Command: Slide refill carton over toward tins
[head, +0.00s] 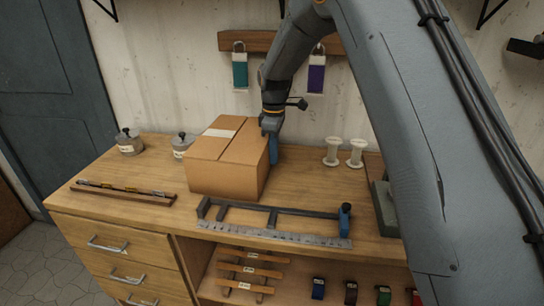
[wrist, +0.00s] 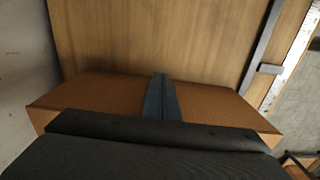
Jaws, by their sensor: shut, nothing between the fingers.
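The refill carton (head: 222,172) is a brown closed box with a pale tape strip on top, standing upright on the wooden bench. My gripper (head: 272,146) is shut and empty at the carton's right side; its lower part is partly hidden by the carton. In the wrist view my shut fingers (wrist: 160,98) lie against or very close to the carton's side (wrist: 100,92); I cannot tell if they touch. Two grey lidded tins stand left of the carton: one (head: 129,145) farther left, the other (head: 182,146) close to the carton's back left edge and partly hidden by it.
A wooden rack with small tools (head: 124,192) lies at the front left. A dark bar frame (head: 270,212) and a metal ruler (head: 272,233) lie along the front edge. Two white spools (head: 344,152) stand to the right. The bench (head: 315,185) is bare between spools and frame.

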